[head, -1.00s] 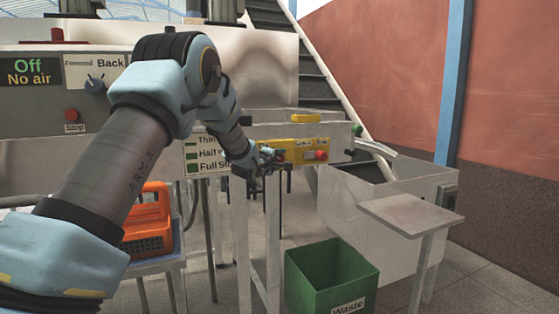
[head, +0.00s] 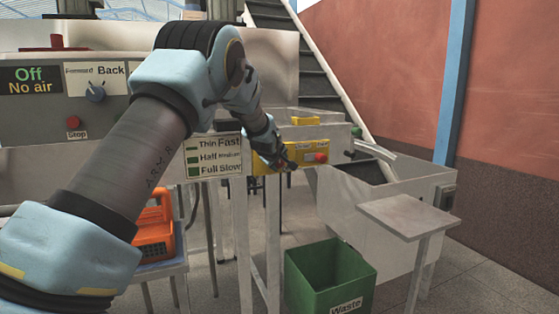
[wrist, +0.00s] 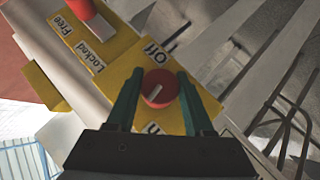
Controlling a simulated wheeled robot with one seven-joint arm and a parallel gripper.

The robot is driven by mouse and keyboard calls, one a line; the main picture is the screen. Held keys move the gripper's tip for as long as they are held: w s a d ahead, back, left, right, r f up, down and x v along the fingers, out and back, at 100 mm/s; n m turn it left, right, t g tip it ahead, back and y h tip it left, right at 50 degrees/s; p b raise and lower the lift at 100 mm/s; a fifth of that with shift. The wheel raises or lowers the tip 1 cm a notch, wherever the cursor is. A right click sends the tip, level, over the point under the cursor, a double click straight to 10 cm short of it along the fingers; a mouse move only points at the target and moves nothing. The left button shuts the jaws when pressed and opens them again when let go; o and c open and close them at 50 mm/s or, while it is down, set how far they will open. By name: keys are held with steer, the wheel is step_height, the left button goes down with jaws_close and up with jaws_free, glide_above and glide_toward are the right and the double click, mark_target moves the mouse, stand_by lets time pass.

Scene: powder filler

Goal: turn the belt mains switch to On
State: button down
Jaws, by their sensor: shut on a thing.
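The belt mains switch (wrist: 160,88) is a round red knob with a pale pointer mark on a yellow plate, in the middle of the wrist view. An "Off" label (wrist: 155,50) is on one side of it. A label ending in "n" shows partly on the opposite side, near my gripper body. My gripper (wrist: 160,92) has its two green fingers on either side of the knob, shut on it. I cannot tell surely which label the pointer faces. In the head view, my gripper (head: 287,163) is at the yellow panel (head: 260,163) and hides this knob.
A second red knob (head: 321,157), with "Free" and "Locked" labels in the wrist view, sits close by on the yellow panel. A green waste bin (head: 325,285) stands below. A small grey table (head: 408,215) stands to the right.

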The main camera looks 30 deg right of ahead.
steer(key=m+y+p, duration=0.2)
steer(key=y+p, duration=0.1)
steer(key=y, duration=0.1)
steer(key=shift+r+m, duration=0.1)
steer(key=shift+m, duration=0.2)
steer(key=m+y+p, duration=0.1)
steer(key=y+p, duration=0.1)
steer(key=y, duration=0.2)
steer(key=shift+a+m+p, duration=0.1)
steer(key=shift+m+p, duration=0.2)
steer(key=shift+m, duration=0.1)
steer(key=shift+c, duration=1.5)
jaws_free()
steer(key=b+v, duration=0.3)
steer(key=v, duration=0.7)
steer(key=shift+s, duration=0.4)
